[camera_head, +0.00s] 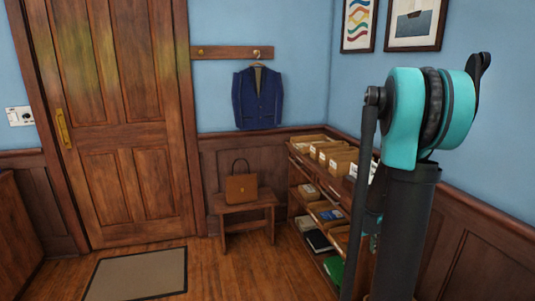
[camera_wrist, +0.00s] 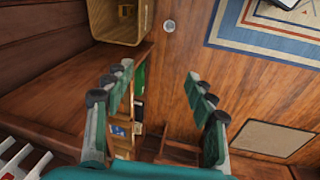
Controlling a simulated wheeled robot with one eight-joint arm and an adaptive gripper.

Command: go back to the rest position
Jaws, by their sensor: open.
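My gripper (camera_wrist: 160,78) shows in the wrist view with its two sets of grey-tipped fingers spread wide. It is open, and nothing is between the fingers but the wooden floor and low furniture beyond. My teal and black arm rises at the right of the head view, standing in front of part of the bookcase (camera_head: 296,204). I cannot make out the gripper clearly in the head view.
The bookcase holds cardboard boxes (camera_head: 340,160) and books (camera_head: 318,241). A small bench (camera_head: 245,206) carries a brown bag (camera_head: 241,188). A doormat (camera_head: 137,274) lies before the door (camera_head: 115,120). The wrist view shows a tan bin (camera_wrist: 118,35) and a blue-bordered rug (camera_wrist: 262,38).

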